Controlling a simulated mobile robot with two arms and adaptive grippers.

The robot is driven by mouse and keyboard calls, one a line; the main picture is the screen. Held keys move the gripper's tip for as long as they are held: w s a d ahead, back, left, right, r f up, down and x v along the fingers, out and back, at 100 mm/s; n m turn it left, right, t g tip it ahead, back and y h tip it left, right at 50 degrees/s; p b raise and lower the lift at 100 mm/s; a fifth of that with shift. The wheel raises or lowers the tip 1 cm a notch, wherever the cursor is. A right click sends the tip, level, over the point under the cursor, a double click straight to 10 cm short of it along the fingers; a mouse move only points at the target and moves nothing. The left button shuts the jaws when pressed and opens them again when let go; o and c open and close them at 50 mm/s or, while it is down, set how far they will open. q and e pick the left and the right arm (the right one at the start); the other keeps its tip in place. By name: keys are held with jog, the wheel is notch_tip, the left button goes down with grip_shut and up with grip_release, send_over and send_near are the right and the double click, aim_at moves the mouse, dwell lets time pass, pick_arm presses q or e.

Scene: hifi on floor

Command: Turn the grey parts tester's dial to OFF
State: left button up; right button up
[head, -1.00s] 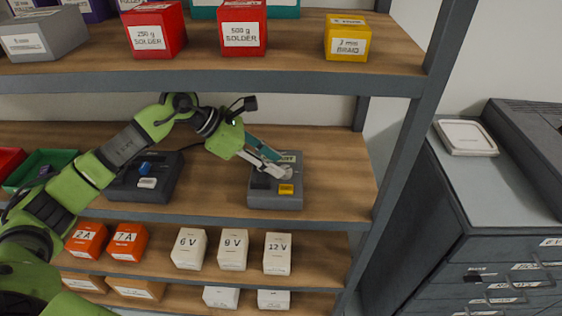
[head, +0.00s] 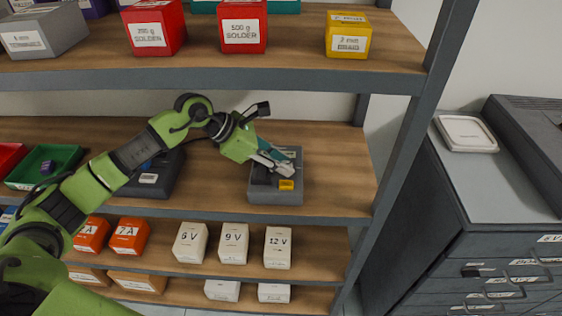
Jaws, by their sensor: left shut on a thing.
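The grey parts tester (head: 289,197) stands on the middle shelf, near its right end, with a yellow label on its front. My left gripper (head: 284,167) is over its top, fingers closed together at the tester's upper face. The dial is hidden by the fingers, so its setting cannot be read. My right gripper is not in the head view.
A dark grey box (head: 160,180) with a white label stands left of the tester, partly behind my arm. The upper shelf (head: 300,78) with boxes overhangs. White voltage boxes (head: 233,245) stand below.

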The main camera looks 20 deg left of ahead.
pick_arm(q)
jog(key=n+t, duration=0.1)
jog(key=n+y+b, duration=0.1)
jog(key=n, duration=0.1)
jog(key=shift+s+d+f+t+y, duration=0.1)
jog(key=shift+s+t+y, duration=0.05)
jog(key=shift+t+y, duration=0.2)
jog(key=shift+n+t+y, duration=0.25)
jog(key=shift+n+t, duration=0.1)
jog(key=shift+n, duration=0.25)
jog(key=o, duration=0.8)
jog(key=shift+o, duration=0.2)
jog(key=v, duration=1.2)
